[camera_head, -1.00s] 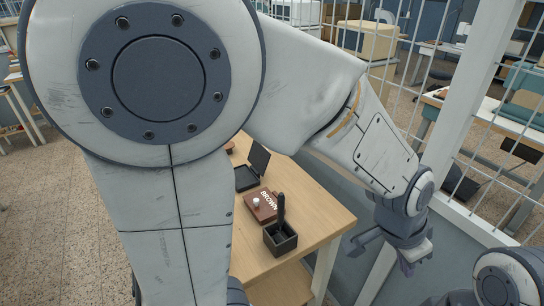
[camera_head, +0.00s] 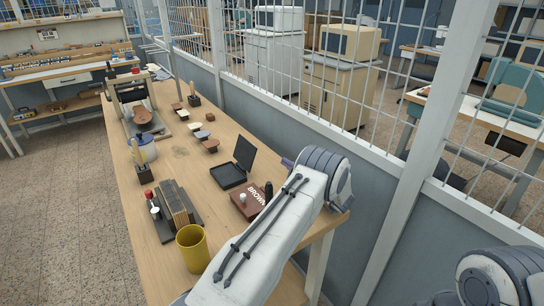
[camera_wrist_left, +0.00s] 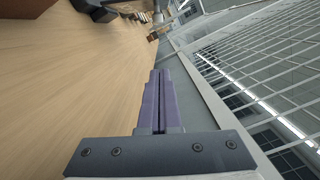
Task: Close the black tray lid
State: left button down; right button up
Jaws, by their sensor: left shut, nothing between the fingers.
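The black tray (camera_head: 228,175) sits on the wooden table. Its lid (camera_head: 245,153) stands raised, hinged at the tray's far right side. My left arm reaches over the table's near right end. My left gripper (camera_head: 288,163) is mostly hidden behind its wrist; only purple finger tips show, right of the lid and apart from it. In the left wrist view the gripper's purple fingers (camera_wrist_left: 160,102) are shut and empty, beside the table's edge. A dark piece (camera_wrist_left: 95,10) shows at the top there; I cannot tell if it is the tray. My right gripper is not in view.
A brown box marked BROWN (camera_head: 248,202) lies just in front of the tray, partly behind my arm. A yellow cup (camera_head: 192,248) and a block rack (camera_head: 176,210) stand to the left. Small stamps (camera_head: 202,135) lie beyond. A wire fence (camera_head: 300,110) runs along the right.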

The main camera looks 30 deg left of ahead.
aim_at(248, 153)
pick_arm(q)
jog(key=p+x, duration=0.2)
jog(key=x, duration=0.7)
jog(key=shift+r, duration=0.15)
jog(key=shift+s+a+r+p, duration=0.7)
jog(key=shift+s+a+p, duration=0.1)
jog(key=shift+s+p, duration=0.2)
jog(key=shift+s+a+p, duration=0.25)
jog(key=shift+s+p, duration=0.05)
jog(key=shift+s, duration=0.2)
jog(key=shift+r, duration=0.1)
jog(key=shift+s+a+r+n, duration=0.15)
jog(key=shift+s+r+n, duration=0.05)
jog(key=shift+n, duration=0.2)
